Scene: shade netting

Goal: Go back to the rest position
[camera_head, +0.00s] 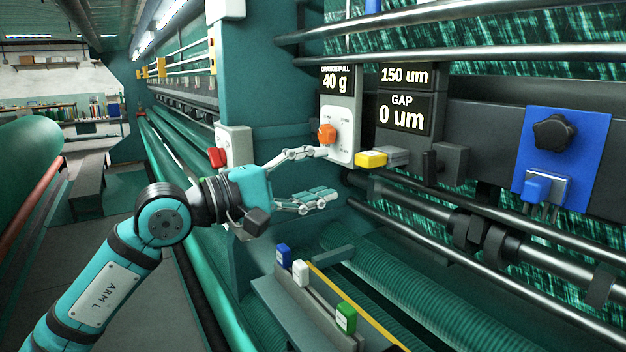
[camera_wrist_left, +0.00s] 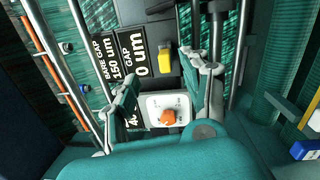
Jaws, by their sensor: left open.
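My left gripper (camera_head: 328,174) is open and empty in front of the machine, its two jointed fingers spread apart one above the other. The upper fingertip is near the lower left edge of a white dial plate (camera_head: 341,150) with an orange knob (camera_head: 326,133). I cannot tell from the head view if it touches the plate. In the left wrist view the open fingers (camera_wrist_left: 172,76) stand on either side of the plate (camera_wrist_left: 152,103), with the orange knob (camera_wrist_left: 168,117) between them, apart from both. My right gripper is not in view.
Displays read 40 g (camera_head: 336,83), 150 um (camera_head: 405,76) and gap 0 um (camera_head: 405,114). A yellow block (camera_head: 371,159) sits right of the plate, and a blue panel (camera_head: 592,150) with a black knob (camera_head: 554,132) farther right. Rollers and a switch rail lie below. The left aisle floor is clear.

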